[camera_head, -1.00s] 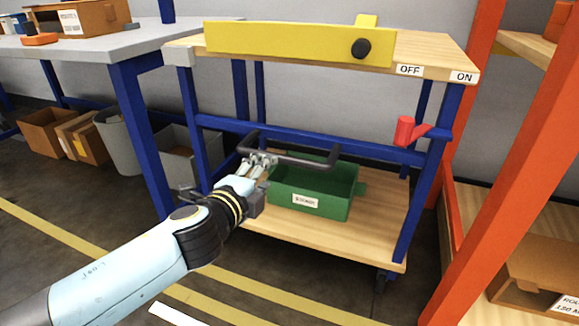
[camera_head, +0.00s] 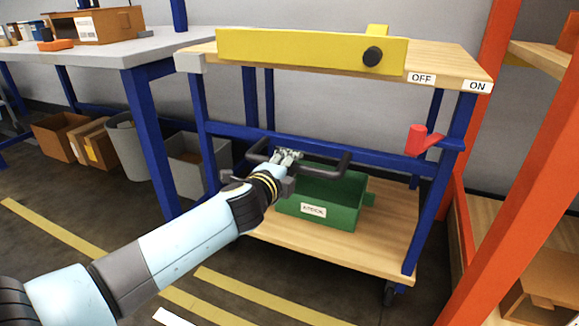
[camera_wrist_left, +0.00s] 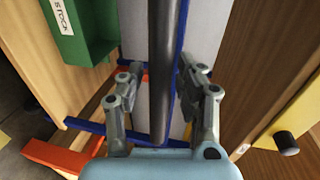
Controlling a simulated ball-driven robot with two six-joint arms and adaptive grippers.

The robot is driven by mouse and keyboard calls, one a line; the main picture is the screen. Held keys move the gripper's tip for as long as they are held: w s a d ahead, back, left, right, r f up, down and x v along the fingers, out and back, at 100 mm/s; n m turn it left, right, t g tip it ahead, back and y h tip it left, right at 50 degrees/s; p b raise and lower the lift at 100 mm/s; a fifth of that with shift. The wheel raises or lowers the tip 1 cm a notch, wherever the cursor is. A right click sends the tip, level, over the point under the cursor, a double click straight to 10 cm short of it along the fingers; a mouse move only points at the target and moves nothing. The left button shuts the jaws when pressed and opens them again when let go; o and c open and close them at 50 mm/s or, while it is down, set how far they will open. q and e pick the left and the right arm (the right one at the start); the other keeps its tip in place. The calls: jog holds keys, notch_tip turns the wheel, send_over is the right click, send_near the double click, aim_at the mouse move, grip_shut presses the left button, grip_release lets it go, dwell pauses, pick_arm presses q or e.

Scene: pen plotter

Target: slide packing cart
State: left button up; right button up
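The packing cart has a wooden top (camera_head: 440,64), blue legs and a lower wooden shelf (camera_head: 350,240). Its dark handle bar (camera_head: 325,166) sticks out at the front below the top; the bar (camera_wrist_left: 166,60) also runs lengthwise through the left wrist view. My left gripper (camera_head: 287,155) is at the bar, left of its middle. In the wrist view its two fingers (camera_wrist_left: 161,67) stand apart on either side of the bar, with gaps visible, so it looks open around it. My right gripper is not in view.
A green stock bin (camera_head: 342,200) sits on the lower shelf. A yellow panel with a black knob (camera_head: 372,56) and a red lever (camera_head: 420,140) are on the cart. A grey workbench (camera_head: 110,52) stands left, an orange rack (camera_head: 500,200) close at right.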

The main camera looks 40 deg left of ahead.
pick_arm(q)
grip_shut()
dwell(0.8)
